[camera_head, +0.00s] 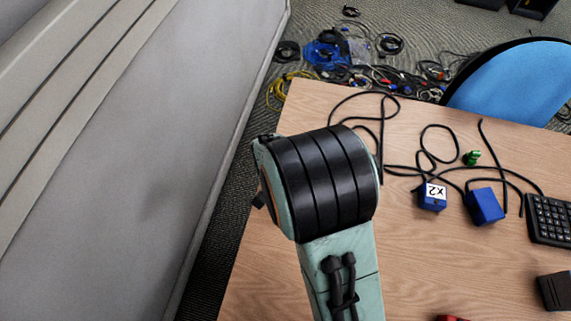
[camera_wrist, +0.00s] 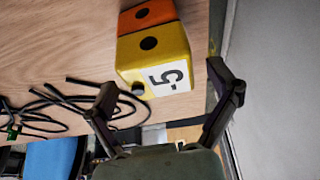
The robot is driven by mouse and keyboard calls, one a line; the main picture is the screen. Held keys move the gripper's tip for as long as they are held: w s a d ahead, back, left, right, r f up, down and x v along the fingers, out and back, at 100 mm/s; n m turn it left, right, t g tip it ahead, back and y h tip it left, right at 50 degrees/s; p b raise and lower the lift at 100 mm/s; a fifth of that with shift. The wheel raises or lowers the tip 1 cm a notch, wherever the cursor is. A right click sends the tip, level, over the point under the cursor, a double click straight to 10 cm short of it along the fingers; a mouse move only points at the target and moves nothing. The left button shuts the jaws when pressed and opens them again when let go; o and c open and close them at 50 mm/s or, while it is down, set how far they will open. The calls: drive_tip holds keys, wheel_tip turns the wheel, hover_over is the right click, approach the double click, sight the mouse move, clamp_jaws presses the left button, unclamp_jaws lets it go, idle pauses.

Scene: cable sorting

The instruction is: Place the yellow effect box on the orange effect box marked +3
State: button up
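In the wrist view a yellow effect box (camera_wrist: 150,64) has a white label that seems to read -5, turned on its side, and a black knob. An orange effect box (camera_wrist: 146,14) sits against the yellow box's far side in the picture and is cut off by the top edge. No +3 mark shows on it. My gripper (camera_wrist: 163,78) is open, with its two fingers spread to either side of the yellow box's near end and apparently apart from it.
Blue boxes, one marked x2 (camera_head: 432,197) and one plain (camera_head: 485,206), stand on the wooden table (camera_head: 260,270) at right among black cables (camera_head: 440,150). A keyboard (camera_head: 550,220) and a black box (camera_head: 553,290) are farther right. A grey panel (camera_head: 130,190) borders the left.

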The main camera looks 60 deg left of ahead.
drive_tip(key=shift+r, duration=0.1)
drive_tip(key=v, duration=1.2)
drive_tip(key=w+d+r+m+h, duration=0.1)
drive_tip(key=w+d+r, duration=0.15)
drive_tip(key=d, duration=0.35)
drive_tip(key=w+d+r+m+g+h, duration=0.1)
drive_tip(key=w+d+m, duration=0.1)
drive_tip(key=w+d, duration=0.35)
drive_tip(key=w+d+r+m, duration=0.1)
drive_tip(key=w+d+r, duration=0.1)
drive_tip(key=d, duration=0.5)
drive_tip(key=s+d+r+m+g, duration=0.1)
drive_tip(key=s+d, duration=0.3)
drive_tip(key=d, duration=0.5)
drive_tip(key=s+d+r+m+g, duration=0.1)
drive_tip(key=s+d+m, duration=0.1)
drive_tip(key=s+d, duration=0.3)
drive_tip(key=d, duration=0.4)
drive_tip(key=shift+r+m, duration=0.15)
drive_tip(key=shift+m, duration=0.25)
